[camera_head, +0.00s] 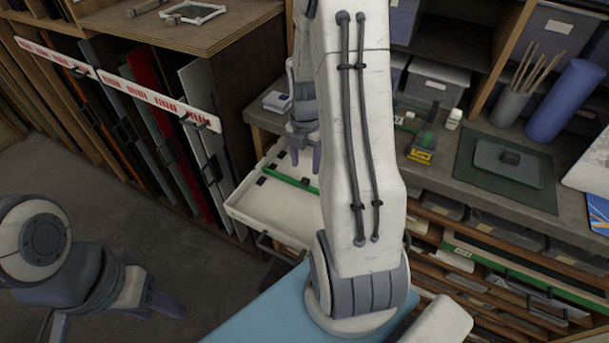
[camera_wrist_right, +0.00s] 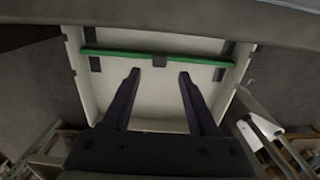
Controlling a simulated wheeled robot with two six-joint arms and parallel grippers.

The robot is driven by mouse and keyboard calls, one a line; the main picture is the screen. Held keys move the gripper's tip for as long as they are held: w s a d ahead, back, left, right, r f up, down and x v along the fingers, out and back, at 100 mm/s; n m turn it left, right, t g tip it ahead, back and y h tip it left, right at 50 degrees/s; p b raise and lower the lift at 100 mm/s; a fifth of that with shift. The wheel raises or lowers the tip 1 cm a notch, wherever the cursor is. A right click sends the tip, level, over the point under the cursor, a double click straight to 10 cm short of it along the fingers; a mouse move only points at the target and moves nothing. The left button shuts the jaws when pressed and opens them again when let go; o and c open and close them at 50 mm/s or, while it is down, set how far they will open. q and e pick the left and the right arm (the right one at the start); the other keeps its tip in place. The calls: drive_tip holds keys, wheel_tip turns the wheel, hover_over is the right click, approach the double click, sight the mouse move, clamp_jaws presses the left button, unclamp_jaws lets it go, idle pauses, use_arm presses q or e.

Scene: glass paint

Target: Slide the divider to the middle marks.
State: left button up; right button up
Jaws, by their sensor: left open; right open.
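The open white drawer (camera_head: 262,208) stands out from the workbench, left of my arm in the head view. A green divider (camera_head: 291,181) lies across it; dark marks (camera_head: 261,181) show along the drawer. My left gripper (camera_head: 165,302) is open and empty, low at left.
A rack of upright panels (camera_head: 150,125) with a red-marked white rail stands left of the drawer. The bench at right holds a green mat (camera_head: 480,185), a blue roll (camera_head: 565,100) and a brush pot (camera_head: 510,103). More drawers lie below. Floor at left is clear.

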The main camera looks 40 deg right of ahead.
sight(305, 180)
wheel_tip(305, 180, down, 6)
drive_tip(key=shift+r, duration=0.1)
clamp_jaws()
idle(1.5)
